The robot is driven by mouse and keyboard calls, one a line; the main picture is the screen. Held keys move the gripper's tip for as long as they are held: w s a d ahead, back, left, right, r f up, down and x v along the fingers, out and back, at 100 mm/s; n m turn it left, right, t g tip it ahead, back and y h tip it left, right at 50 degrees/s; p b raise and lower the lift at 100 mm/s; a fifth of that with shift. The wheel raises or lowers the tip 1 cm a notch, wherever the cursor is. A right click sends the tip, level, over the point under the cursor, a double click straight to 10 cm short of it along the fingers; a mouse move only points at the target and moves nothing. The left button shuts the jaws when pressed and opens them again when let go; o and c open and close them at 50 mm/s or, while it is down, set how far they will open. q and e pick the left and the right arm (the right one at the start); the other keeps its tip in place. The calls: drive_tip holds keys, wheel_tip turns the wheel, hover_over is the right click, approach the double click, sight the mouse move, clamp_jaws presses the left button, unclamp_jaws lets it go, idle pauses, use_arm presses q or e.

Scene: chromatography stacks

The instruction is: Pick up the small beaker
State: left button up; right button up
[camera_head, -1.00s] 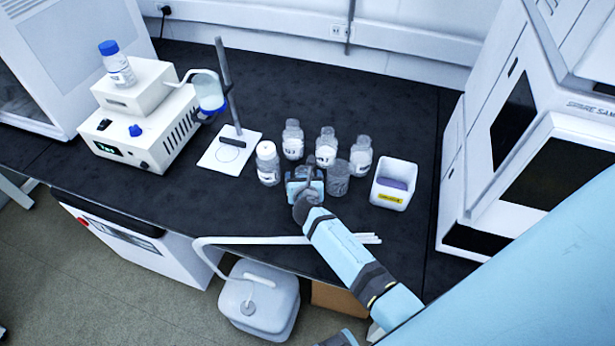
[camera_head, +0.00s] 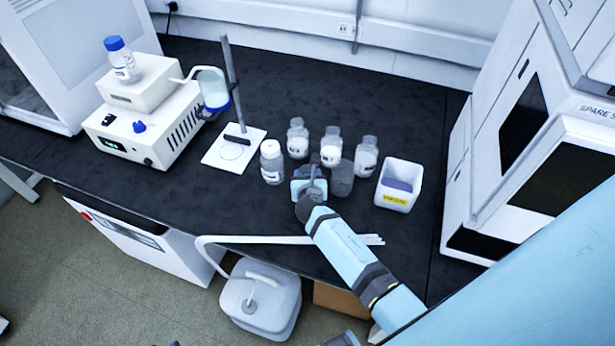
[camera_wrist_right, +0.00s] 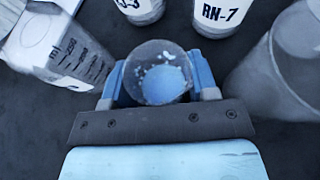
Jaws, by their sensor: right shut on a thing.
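The small beaker (camera_wrist_right: 158,72) shows from above in the right wrist view, a round clear vessel with a pale blue patch visible inside. My right gripper (camera_head: 308,188) is shut on it, with one blue finger on each side. In the head view the gripper and wrist largely hide the beaker, among the bottles near the front of the bench. I cannot tell whether the beaker is clear of the bench top. My left gripper is not in view.
A larger grey beaker (camera_head: 342,180) stands close right of the gripper. A bottle (camera_head: 271,163) stands close left, with several more bottles behind. A white bin (camera_head: 398,186) is further right. A stand (camera_head: 233,153) and a white instrument (camera_head: 140,125) are left. The bench behind the bottles is clear.

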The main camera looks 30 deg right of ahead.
drive_tip(key=shift+r+p, duration=0.35)
drive_tip(key=shift+r, duration=0.7)
wheel_tip(320, 180, up, 30)
drive_tip(key=r+p, duration=0.1)
drive_tip(key=p, duration=0.8)
wheel_tip(320, 180, down, 8)
idle(0.6)
